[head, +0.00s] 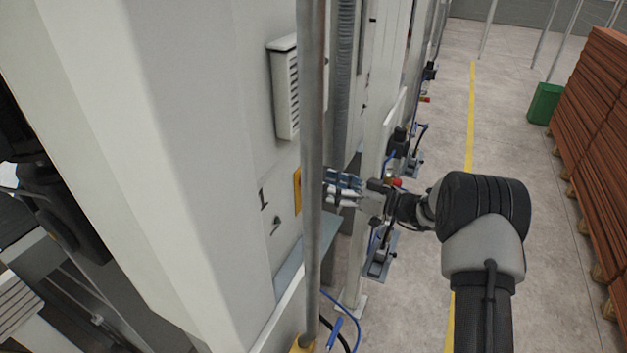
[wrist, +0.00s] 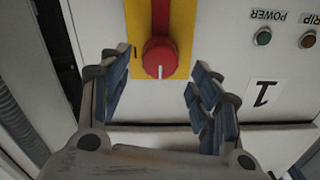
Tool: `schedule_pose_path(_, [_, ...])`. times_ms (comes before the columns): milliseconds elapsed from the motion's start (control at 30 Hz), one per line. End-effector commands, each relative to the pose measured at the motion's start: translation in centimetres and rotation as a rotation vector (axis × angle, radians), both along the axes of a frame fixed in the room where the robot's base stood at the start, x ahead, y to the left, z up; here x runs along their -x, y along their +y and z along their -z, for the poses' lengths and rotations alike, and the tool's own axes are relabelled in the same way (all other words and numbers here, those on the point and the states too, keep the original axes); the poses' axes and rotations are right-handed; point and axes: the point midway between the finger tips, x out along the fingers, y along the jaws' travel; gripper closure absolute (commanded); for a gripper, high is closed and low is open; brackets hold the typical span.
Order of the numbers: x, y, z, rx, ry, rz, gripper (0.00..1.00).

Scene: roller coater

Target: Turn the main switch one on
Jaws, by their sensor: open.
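The main switch is a red rotary knob (wrist: 160,58) on a yellow plate (wrist: 183,22), fixed to a light grey cabinet panel. A white mark shows on the knob's near side. A "1" label (wrist: 264,94) is on the panel beside it, upside down in the wrist view. My gripper (wrist: 160,84) is open, with one finger on each side below the knob, apart from it and empty. In the head view my gripper (head: 342,188) reaches left toward the yellow plate (head: 297,190). The knob is hidden there behind a grey vertical pole.
The grey pole (head: 312,150) stands close in front of the panel. Green and orange indicators (wrist: 264,37) labelled POWER and TRIP are beside the switch. A vent box (head: 285,90) is above. Stacked reddish boards (head: 600,130) stand at the right, beyond open floor.

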Motion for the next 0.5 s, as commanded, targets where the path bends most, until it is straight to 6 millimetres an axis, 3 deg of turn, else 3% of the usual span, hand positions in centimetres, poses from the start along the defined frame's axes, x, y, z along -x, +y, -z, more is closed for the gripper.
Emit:
schedule_pose_path(200, [-1.2,3.4,0.0,0.0,0.0,-0.001,0.43])
schedule_pose_path(500, [-1.7,4.6,0.0,0.0,0.0,0.001,0.43])
